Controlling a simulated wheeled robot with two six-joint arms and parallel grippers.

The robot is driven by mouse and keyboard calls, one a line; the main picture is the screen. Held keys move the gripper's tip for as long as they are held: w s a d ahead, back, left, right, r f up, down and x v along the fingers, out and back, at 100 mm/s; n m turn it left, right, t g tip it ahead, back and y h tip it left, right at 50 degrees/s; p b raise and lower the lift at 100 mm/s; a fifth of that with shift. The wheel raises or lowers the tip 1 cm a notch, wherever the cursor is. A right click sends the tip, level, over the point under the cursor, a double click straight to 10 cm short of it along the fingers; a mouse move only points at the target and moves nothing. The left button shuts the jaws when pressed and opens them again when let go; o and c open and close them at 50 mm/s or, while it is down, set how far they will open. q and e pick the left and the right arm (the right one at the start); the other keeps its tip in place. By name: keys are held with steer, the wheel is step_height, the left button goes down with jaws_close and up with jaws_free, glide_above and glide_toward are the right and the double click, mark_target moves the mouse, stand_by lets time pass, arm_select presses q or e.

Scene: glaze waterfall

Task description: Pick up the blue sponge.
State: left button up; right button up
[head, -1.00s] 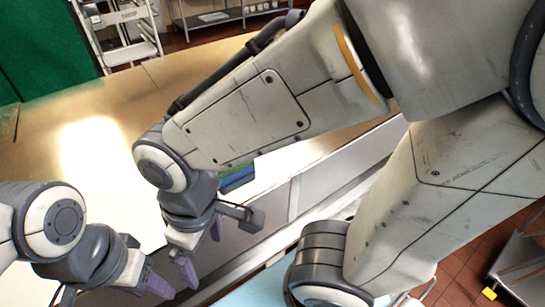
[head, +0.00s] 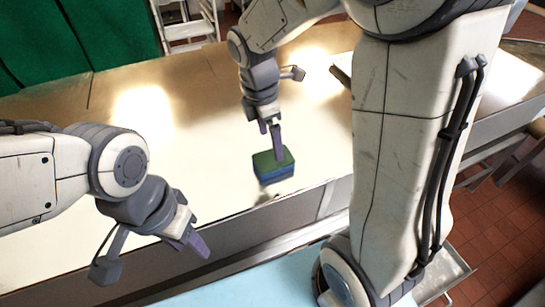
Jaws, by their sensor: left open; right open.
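The blue sponge (head: 274,174) has a green upper layer and a blue lower layer. It is at the bright metal counter's front edge, near the middle of the head view. My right gripper (head: 277,150) is open and points down at the sponge's far side. Its purple fingers overlap the sponge's top edge in the picture; I cannot tell whether they touch it. My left gripper (head: 190,242) is open and empty, with purple fingers, at the lower left, in front of the counter edge and apart from the sponge.
The counter (head: 205,155) is bare around the sponge, with strong glare. A pale blue surface (head: 255,285) lies in front, below the counter edge. A white rack (head: 185,25) and green curtain (head: 70,40) stand behind. Red tiled floor (head: 500,215) is at the right.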

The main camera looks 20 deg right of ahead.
mark_target(273, 158)
steer(key=f, duration=0.2)
steer(key=f+p, duration=0.1)
steer(key=f, duration=0.2)
steer(key=shift+s+d+f+p, duration=0.25)
steer(key=shift+f+p, duration=0.1)
steer(key=shift+f, duration=0.25)
steer(key=c, duration=1.3)
steer(key=shift+w+r, duration=0.1)
steer(key=shift+r, duration=0.4)
steer(key=r, duration=0.1)
steer(key=r+b, duration=0.1)
steer(key=d+r, duration=0.1)
steer(key=shift+s+r+b, duration=0.35)
steer(key=shift+s, duration=0.05)
steer(key=s+d+r, duration=0.2)
steer(key=s+d+r+b, duration=0.1)
steer(key=s+d+r, duration=0.1)
steer(key=d, duration=0.1)
steer(key=s+d+r+b, duration=0.1)
steer(key=s+d+r, duration=0.1)
steer(key=s+d, duration=0.1)
steer(key=shift+r, duration=0.2)
